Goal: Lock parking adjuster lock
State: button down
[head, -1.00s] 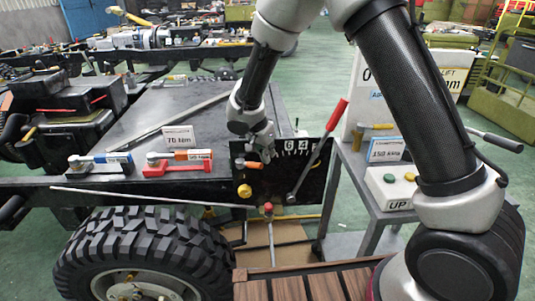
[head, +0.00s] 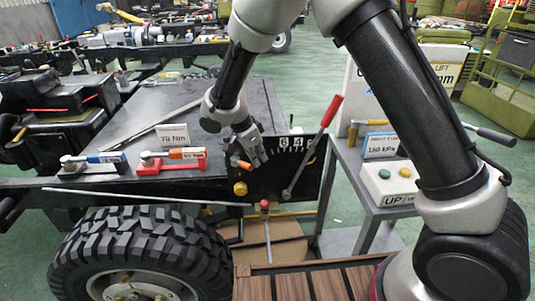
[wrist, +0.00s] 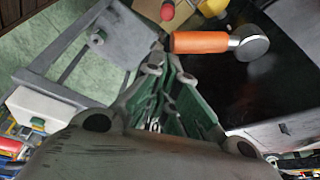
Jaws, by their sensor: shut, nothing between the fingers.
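A black upright panel (head: 262,188) at the end of the chassis carries a small orange-handled lever (head: 243,165), likely the lock, on its upper left. In the wrist view, this orange handle (wrist: 200,42) joins a round metal pivot at its right end. My gripper (head: 260,158) is shut and empty, just right of the handle in the head view. In the wrist view its fingertips (wrist: 157,62) are close to the handle's free end. I cannot tell whether they touch. A yellow knob (head: 240,188) sits below the lever.
A long red-handled lever (head: 331,111) rises right of the panel, beside number markings. A grey cart (head: 385,207) with an UP button box (head: 390,186) stands further right. Torque wrenches (head: 172,160) lie on the chassis top. A large tyre (head: 140,245) is below.

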aim_at(242, 164)
jog(key=shift+m, duration=0.6)
jog(key=shift+s+a, duration=0.55)
jog(key=shift+a, duration=0.25)
jog(key=shift+s+a, duration=0.6)
jog(key=shift+a, duration=0.25)
jog(key=shift+s+a, duration=0.55)
jog(key=shift+a, duration=0.25)
jog(key=shift+a+r, duration=0.1)
